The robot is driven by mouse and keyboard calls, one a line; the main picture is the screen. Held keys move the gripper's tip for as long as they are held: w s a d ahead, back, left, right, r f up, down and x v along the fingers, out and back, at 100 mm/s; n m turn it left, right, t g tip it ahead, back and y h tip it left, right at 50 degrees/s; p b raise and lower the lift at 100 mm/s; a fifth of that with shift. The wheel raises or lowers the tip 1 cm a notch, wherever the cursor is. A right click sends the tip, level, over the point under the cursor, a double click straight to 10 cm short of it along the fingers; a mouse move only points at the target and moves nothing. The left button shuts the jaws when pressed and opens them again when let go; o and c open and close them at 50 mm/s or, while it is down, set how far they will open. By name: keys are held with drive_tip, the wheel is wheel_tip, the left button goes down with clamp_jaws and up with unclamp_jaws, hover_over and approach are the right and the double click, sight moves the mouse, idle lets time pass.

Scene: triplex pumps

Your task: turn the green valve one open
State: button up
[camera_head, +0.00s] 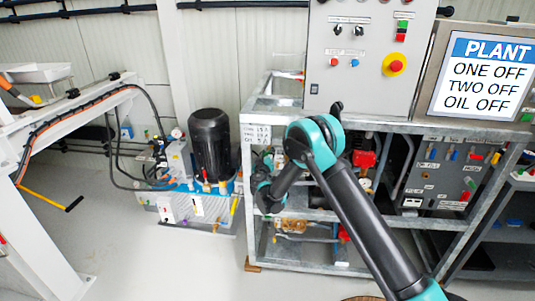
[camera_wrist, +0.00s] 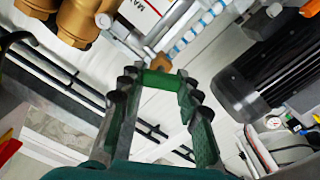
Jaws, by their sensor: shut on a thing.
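In the wrist view my gripper (camera_wrist: 157,84) has its two dark ridged fingers on either side of a green valve handle (camera_wrist: 159,78). The handle lies across between the fingertips, and the gripper is shut on it. A small brass fitting (camera_wrist: 156,63) shows just beyond the handle. In the head view my arm reaches into the left side of the metal frame, and its own links hide the fingers and the green valve. The plant display (camera_head: 486,78) reads ONE OFF, TWO OFF, OIL OFF.
The grey steel frame (camera_head: 256,140) surrounds the arm's end. A control box (camera_head: 367,50) with a red knob sits above it. A black motor (camera_head: 210,145) on a blue-based unit stands to the left. Large brass parts (camera_wrist: 85,22) are close by in the wrist view.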

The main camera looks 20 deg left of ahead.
idle(0.4)
drive_tip(key=o, duration=1.2)
drive_tip(key=shift+s, duration=0.1)
drive_tip(key=v, duration=1.1)
drive_tip(key=shift+s+f, duration=0.1)
drive_tip(key=shift+s, duration=0.3)
